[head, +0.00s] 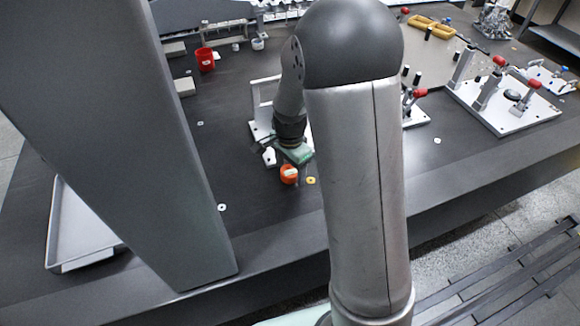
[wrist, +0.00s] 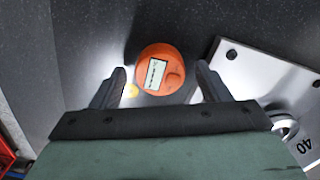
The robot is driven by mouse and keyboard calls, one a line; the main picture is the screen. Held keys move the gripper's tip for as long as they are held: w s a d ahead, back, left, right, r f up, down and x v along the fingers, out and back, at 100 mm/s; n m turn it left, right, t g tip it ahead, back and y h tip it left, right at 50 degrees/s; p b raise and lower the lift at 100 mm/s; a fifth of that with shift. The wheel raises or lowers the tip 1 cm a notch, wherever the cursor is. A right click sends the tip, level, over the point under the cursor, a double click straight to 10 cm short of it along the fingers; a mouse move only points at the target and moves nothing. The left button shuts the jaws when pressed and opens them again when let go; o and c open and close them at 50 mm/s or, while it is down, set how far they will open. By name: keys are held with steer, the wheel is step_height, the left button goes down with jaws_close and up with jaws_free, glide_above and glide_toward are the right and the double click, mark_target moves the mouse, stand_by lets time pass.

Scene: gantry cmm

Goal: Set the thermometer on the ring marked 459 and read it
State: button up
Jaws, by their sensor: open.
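The thermometer (head: 289,174) is a round orange puck lying on the dark table, just in front of my gripper (head: 284,160) in the head view. In the wrist view the thermometer (wrist: 174,84) shows a pale rectangular display whose figures I cannot read. My gripper (wrist: 161,82) is open, its two fingers left and right of the puck in the picture. I cannot tell whether the fingertips are level with it; nothing is held. A small yellow ring (head: 311,180) lies right beside the thermometer. White rings lie at the front left (head: 222,207), farther back (head: 200,123) and right (head: 437,140). No number 459 is legible.
A white fixture plate (wrist: 240,72) lies close to the right finger. A red cup (head: 205,59) stands at the back left, a grey tray (head: 83,232) at the left edge. A plate with red-handled clamps (head: 510,115) is at right. The table's front left is mostly clear.

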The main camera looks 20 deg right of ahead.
mark_target(290, 170)
step_height(290, 170, up, 12)
steer(key=p, duration=0.1)
steer(key=s+r+n, duration=0.2)
steer(key=s+n, duration=0.3)
steer(key=s, duration=0.5)
steer(key=shift+s+d+n, duration=0.15)
steer(key=shift+d+n, duration=0.05)
steer(key=shift+n, duration=0.1)
steer(key=s+n, duration=0.2)
steer(key=s, duration=0.2)
steer(key=s+f+n, duration=0.1)
steer(key=s+n, duration=0.1)
steer(key=s, duration=0.2)
steer(key=s+n, duration=0.3)
steer(key=s, duration=0.1)
steer(key=shift+s+f, duration=0.15)
steer(key=shift+f, duration=0.25)
steer(key=shift+c, duration=1.1)
